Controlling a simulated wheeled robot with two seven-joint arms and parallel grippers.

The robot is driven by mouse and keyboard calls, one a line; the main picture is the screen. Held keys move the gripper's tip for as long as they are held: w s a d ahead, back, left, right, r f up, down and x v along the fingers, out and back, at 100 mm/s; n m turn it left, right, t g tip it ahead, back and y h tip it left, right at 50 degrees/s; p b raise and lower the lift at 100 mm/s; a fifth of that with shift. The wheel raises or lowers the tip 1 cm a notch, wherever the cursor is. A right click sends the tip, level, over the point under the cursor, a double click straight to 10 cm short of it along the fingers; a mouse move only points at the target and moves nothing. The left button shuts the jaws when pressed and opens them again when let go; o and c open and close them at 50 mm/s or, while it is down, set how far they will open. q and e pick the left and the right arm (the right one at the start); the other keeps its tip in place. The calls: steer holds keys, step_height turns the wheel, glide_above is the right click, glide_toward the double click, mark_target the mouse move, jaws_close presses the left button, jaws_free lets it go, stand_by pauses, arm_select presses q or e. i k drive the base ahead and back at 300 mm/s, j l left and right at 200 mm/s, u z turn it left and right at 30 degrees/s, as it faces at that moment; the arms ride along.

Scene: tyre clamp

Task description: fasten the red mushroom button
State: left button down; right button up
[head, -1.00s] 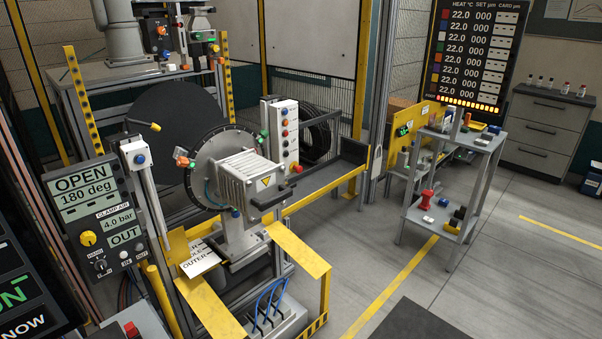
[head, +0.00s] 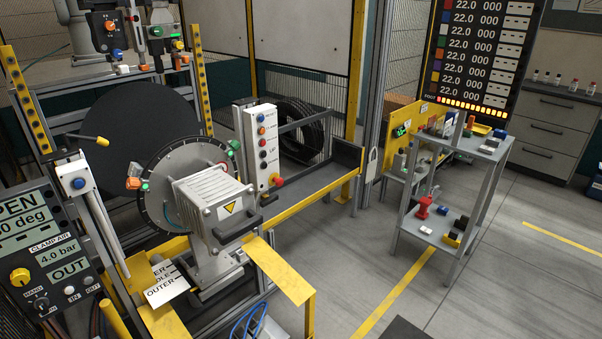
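A red mushroom-shaped button (head: 277,180) with a yellow base sits low on the white control panel (head: 262,150), below a column of smaller coloured buttons. Whether it is loose or seated cannot be told at this size. Another red, knob-shaped piece (head: 423,208) stands on the lower shelf of the grey trolley (head: 425,232) at the right. Neither of my grippers is in view.
The clamp machine with its round plate (head: 160,213) and ribbed grey housing (head: 212,205) stands left of the panel. Yellow rails (head: 285,270) edge it in front. A display panel (head: 45,265) is at the lower left. Floor between machine and trolley is clear.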

mark_target(280, 182)
steer(key=i+l, duration=0.25)
steer(key=i, duration=0.2)
steer(key=i+l, duration=0.25)
steer(key=i, duration=0.2)
steer(key=i+l+z, duration=0.1)
steer(key=i+l, duration=0.15)
steer(key=i, duration=0.2)
steer(key=i+l, duration=0.2)
steer(key=i, duration=0.25)
